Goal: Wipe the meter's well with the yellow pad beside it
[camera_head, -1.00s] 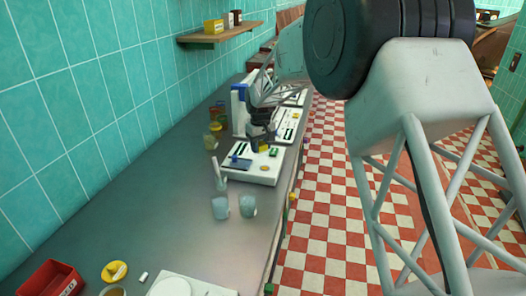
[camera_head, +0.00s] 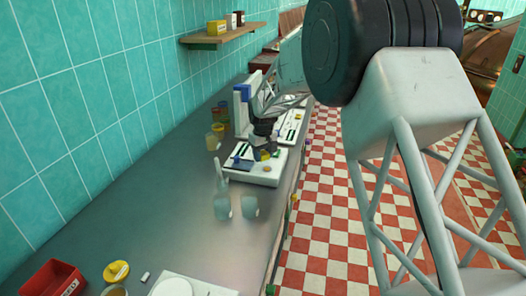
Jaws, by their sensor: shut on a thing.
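The meter appears to be the flat white unit (camera_head: 258,178) on the counter, with a dark blue panel (camera_head: 238,163) on its left and a small round orange spot near its front. Its well is too small to make out; the spot may be it. My gripper (camera_head: 264,149) reaches down over the unit's back part from the far side. It is shut on the yellow pad (camera_head: 264,155), which shows just below the dark fingers. I cannot tell whether the pad touches the unit. A small green part (camera_head: 276,154) shows right of the pad.
A blue and white stand (camera_head: 242,108) and jars (camera_head: 214,141) are behind. Bare counter (camera_head: 150,190) lies left; its edge drops to the floor on the right.

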